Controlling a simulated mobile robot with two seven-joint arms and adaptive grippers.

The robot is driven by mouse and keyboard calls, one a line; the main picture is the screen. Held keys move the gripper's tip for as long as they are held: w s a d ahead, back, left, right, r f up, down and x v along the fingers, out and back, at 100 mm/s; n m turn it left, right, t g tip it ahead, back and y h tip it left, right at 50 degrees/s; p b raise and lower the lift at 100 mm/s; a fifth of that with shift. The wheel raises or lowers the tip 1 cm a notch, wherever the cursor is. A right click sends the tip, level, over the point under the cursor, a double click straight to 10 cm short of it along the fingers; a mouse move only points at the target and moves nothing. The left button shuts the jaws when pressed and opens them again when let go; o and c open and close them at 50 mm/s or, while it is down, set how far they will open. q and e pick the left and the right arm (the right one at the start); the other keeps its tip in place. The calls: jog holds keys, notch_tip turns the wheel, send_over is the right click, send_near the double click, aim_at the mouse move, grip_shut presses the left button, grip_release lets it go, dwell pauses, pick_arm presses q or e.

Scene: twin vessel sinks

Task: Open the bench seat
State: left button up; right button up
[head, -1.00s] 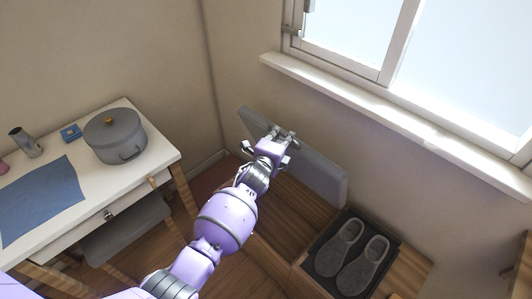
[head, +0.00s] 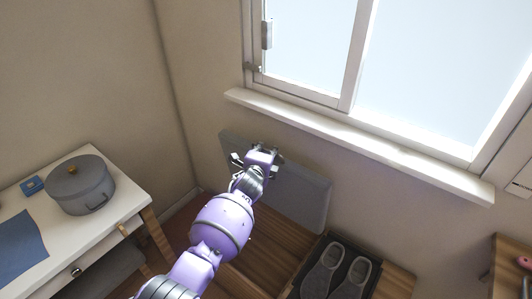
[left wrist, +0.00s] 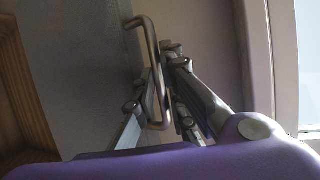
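The bench seat (head: 303,198) is a grey padded lid on a wooden bench box (head: 258,254). It stands raised, nearly upright, close to the wall under the window. A bent metal handle (left wrist: 143,38) on the lid shows in the left wrist view. My left gripper (head: 260,156) is at the upper part of the lid. In the left wrist view its fingers close in on both sides of the handle bar, and it looks shut on it. The arm hides part of the lid and the box opening. My right gripper is not in view.
Grey slippers (head: 338,274) lie in a dark tray at the bench's right. A white table (head: 118,207) with a grey pot (head: 80,187) and blue cloth (head: 17,243) stands at left. The window sill (head: 350,143) juts out above the lid.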

pick_arm(q)
jog(key=shift+r, duration=0.1)
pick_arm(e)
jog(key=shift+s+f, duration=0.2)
pick_arm(q)
jog(key=shift+s, duration=0.1)
jog(key=shift+s+a, duration=0.2)
jog(key=shift+s, duration=0.25)
jog(key=v, duration=1.1)
jog(key=shift+d, duration=0.15)
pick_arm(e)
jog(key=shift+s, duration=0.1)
